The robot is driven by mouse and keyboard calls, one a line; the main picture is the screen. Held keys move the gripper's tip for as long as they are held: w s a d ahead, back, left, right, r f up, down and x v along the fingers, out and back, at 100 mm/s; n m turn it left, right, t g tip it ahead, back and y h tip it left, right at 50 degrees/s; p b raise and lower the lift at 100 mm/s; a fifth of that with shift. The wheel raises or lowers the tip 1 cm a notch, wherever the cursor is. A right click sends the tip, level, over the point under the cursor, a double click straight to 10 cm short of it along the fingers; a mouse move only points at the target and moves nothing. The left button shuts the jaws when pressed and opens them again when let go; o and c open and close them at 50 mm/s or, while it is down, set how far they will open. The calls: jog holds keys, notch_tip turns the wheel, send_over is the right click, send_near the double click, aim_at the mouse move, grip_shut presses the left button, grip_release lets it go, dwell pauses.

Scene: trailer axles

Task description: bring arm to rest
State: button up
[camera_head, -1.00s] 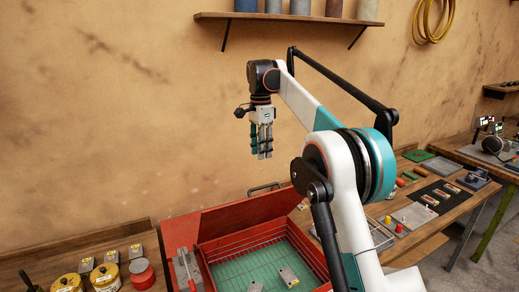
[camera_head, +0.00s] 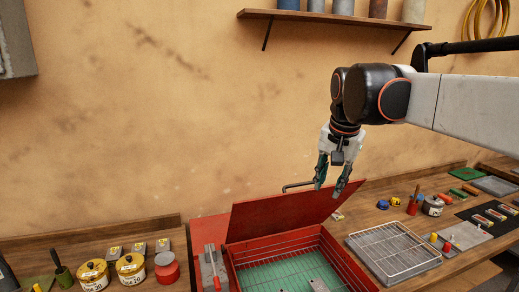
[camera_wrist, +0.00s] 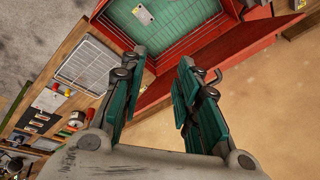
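My gripper (camera_head: 330,188) hangs fingers down above the back of the red box, in front of the tan wall. Its teal fingers are spread with a clear gap and hold nothing. In the wrist view the gripper (camera_wrist: 160,62) also shows open and empty, with the box's interior beyond the fingertips. My arm reaches in from the right edge of the head view. The red box (camera_head: 318,229) stands on the bench with its lid (camera_head: 290,215) tilted up at the back. Its green floor (camera_head: 275,276) bears a small grey metal part (camera_head: 318,285).
A wire rack on a grey tray (camera_head: 393,252) lies right of the box. Yellow tins (camera_head: 131,268) and a red round container (camera_head: 167,268) stand at left. A wall shelf (camera_head: 330,18) with several cylinders hangs above.

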jog(key=s+d+f+n+t+b, duration=0.1)
jog(key=s+f+n+t+b, duration=0.1)
jog(key=s+f, duration=1)
jog(key=s+d+f+n+t+b, duration=0.1)
jog(key=s+f+n+b, duration=0.4)
jog(key=s+f, duration=0.6)
jog(key=shift+s+d+f+t+b, duration=0.3)
jog(key=shift+s+f+t+b, duration=0.1)
jog(key=shift+f+b, duration=0.15)
